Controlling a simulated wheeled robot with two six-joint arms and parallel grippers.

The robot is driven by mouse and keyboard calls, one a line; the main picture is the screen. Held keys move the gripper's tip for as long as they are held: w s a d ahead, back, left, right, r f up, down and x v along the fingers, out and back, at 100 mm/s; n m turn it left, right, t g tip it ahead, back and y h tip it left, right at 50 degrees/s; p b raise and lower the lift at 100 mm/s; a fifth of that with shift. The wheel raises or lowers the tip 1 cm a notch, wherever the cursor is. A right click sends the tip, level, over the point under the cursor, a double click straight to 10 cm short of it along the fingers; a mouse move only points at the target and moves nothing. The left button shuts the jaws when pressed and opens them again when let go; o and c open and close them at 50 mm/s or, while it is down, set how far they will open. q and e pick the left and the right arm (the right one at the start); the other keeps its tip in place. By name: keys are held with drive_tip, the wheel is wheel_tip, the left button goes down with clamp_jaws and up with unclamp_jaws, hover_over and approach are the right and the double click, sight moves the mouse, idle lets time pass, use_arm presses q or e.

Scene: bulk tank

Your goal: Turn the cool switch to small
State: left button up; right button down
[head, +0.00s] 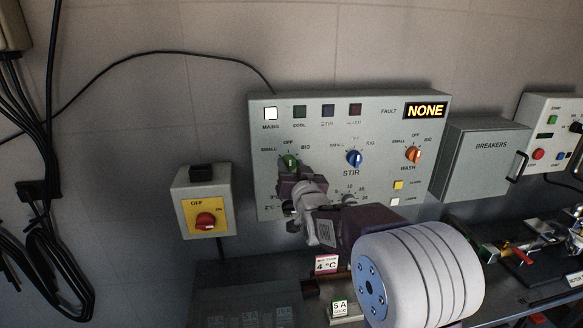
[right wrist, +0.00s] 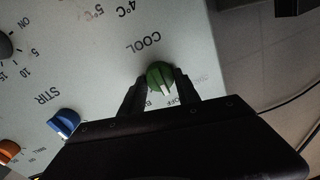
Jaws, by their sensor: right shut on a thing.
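The cool switch is a green knob (head: 290,161) at the left of the grey control panel (head: 376,118), with SMALL, OFF and BIG printed around it. In the right wrist view, where the panel appears turned over, the green knob (right wrist: 160,74) sits between my right gripper's two dark fingers. My right gripper (right wrist: 160,86) is shut on it. The knob's white pointer mark faces the side of the OFF label; the gripper body partly covers the labels. In the head view my right gripper (head: 291,172) covers the knob's lower part. My left gripper is not in view.
The blue stir knob (head: 355,158) and orange wash knob (head: 413,155) are to the right. The mains lamp (head: 270,113) is lit white; the cool lamp (head: 299,112) is dark. The fault display (head: 425,110) reads NONE. A red rotary switch (head: 206,221) is at left.

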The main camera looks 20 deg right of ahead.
drive_tip(key=shift+n+b, duration=0.55)
drive_tip(key=shift+n, duration=0.55)
drive_tip(key=n+b, duration=0.1)
drive_tip(key=n, duration=0.1)
drive_tip(key=shift+a+n+g, duration=0.1)
drive_tip(key=shift+n+g, duration=0.2)
drive_tip(key=shift+n, duration=2.2)
drive_tip(key=c, duration=0.9)
unclamp_jaws()
